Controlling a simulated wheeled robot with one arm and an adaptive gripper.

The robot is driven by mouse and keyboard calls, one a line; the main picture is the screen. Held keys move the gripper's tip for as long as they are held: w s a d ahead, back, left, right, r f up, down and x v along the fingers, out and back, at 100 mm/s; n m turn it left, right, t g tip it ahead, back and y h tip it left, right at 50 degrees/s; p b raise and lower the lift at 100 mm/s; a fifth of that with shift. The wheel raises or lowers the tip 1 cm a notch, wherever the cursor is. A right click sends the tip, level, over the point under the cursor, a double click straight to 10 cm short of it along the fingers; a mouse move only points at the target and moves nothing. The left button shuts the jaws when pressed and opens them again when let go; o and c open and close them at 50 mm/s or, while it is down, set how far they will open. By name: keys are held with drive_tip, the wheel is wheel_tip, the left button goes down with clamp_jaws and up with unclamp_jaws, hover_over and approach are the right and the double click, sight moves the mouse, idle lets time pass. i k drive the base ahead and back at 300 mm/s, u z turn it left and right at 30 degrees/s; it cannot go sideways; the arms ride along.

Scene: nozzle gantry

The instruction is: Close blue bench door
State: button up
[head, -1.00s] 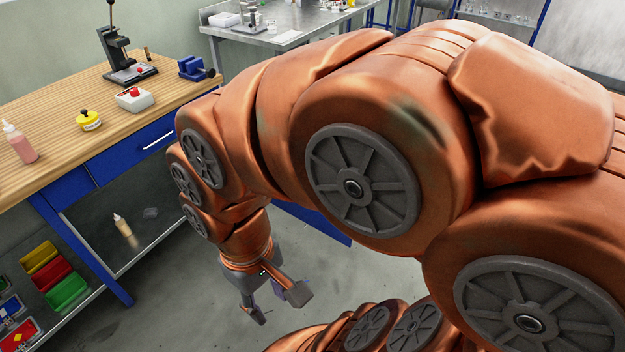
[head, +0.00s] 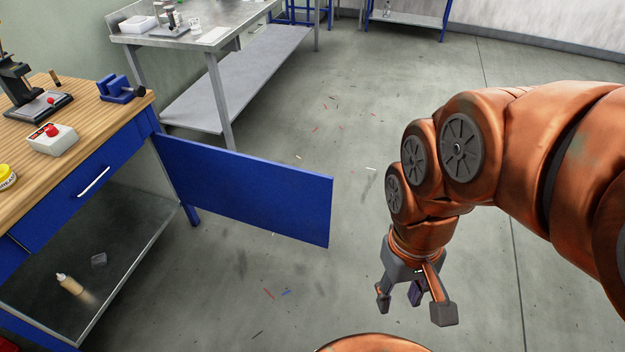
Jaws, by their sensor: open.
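The blue bench door (head: 245,192) stands swung wide open in the head view. It is hinged at the right end of the wooden-topped bench (head: 75,150) and sticks out to the right over the floor. The bench's lower compartment is open, with a grey shelf (head: 110,240) inside. My gripper (head: 415,305) hangs pointing down, open and empty. It is to the right of the door's free edge and lower in the picture, apart from the door.
A bottle (head: 70,284) and a small clear block (head: 98,260) are on the shelf. A blue vise (head: 120,90) and a red-button box (head: 52,138) sit on the bench top. A metal table (head: 190,40) stands behind. Floor around the door is clear except small scraps.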

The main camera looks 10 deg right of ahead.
sight(295, 202)
drive_tip(key=z, duration=0.7)
drive_tip(key=i, duration=3.35)
drive_tip(key=u, duration=1.75)
